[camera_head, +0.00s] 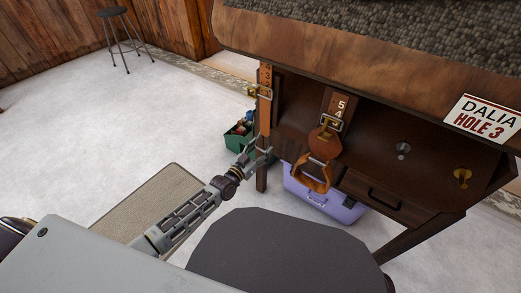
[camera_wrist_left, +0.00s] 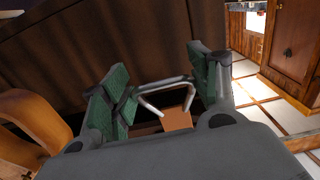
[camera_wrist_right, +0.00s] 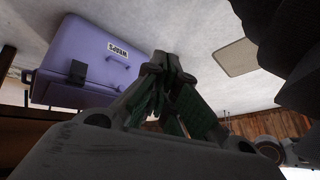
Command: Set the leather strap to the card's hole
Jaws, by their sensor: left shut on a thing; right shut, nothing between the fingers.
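A tan leather strap (camera_head: 265,118) with numbers and a metal buckle (camera_head: 260,92) hangs at the left table leg. My left gripper (camera_head: 258,152) is at its lower end. In the left wrist view the left gripper's green-padded fingers (camera_wrist_left: 165,88) stand apart around a silver metal frame and a tan leather piece (camera_wrist_left: 178,119); the exact contact is unclear. A second numbered strap (camera_head: 340,103) with a buckle carries a tan stirrup (camera_head: 314,175). My right gripper (camera_wrist_right: 172,65) is shut and empty.
A purple box (camera_head: 324,199) labelled WRAPS in the right wrist view (camera_wrist_right: 85,60) stands under the table (camera_head: 340,42). A green crate (camera_head: 238,141) is behind the left leg. Two knobs (camera_head: 403,149) (camera_head: 462,175) and a drawer (camera_head: 383,196) are right. Open floor lies left.

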